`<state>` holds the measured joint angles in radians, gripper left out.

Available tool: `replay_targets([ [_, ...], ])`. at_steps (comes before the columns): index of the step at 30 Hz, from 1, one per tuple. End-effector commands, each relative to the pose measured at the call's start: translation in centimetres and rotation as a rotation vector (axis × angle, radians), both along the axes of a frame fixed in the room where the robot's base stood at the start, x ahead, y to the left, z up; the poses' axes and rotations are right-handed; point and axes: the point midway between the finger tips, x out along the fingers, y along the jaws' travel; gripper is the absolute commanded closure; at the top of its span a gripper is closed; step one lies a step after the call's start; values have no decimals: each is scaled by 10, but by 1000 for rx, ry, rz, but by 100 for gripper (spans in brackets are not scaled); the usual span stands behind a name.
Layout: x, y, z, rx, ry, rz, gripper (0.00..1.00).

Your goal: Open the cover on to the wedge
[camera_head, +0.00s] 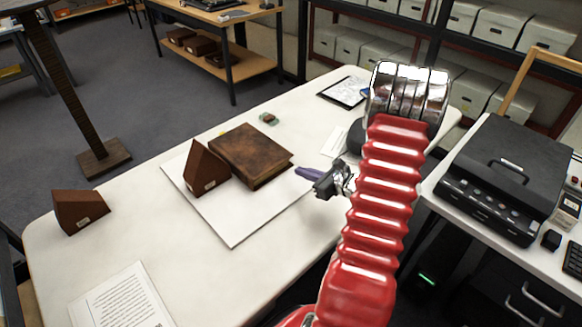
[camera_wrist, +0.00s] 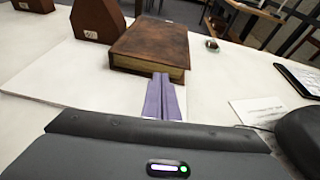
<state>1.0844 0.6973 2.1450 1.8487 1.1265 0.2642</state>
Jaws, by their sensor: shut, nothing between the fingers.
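A closed brown leather-bound book (camera_head: 250,154) lies flat on a white board (camera_head: 232,234) on the table. In the wrist view the book (camera_wrist: 150,42) shows its cover on top and its page edges towards me. A brown wedge (camera_head: 205,168) stands close along the book's left side; it also shows in the wrist view (camera_wrist: 98,20). A second brown wedge (camera_head: 80,210) stands apart at the table's left. My gripper (camera_head: 300,171) is just right of the book, with purple fingers (camera_wrist: 162,76) together and empty, pointing at the book's near page edge. I cannot tell whether they touch it.
A printed sheet (camera_head: 122,299) lies at the table's front left. A tablet (camera_head: 343,92) and a small object (camera_head: 268,118) lie beyond the book. A white card (camera_wrist: 258,110) lies right of my fingers. A scanner (camera_head: 499,180) stands on the right-hand table.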

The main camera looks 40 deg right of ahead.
Motion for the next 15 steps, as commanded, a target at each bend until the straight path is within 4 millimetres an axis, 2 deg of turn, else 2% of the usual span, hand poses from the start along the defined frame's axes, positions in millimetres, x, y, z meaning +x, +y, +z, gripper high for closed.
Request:
replay_targets([
  [2,-6,-13,-9,24,-2,-47,100],
  [5,-10,-20,-14,39,-5,-75,100],
  [15,-10,-21,-14,40,-6,-79,100],
])
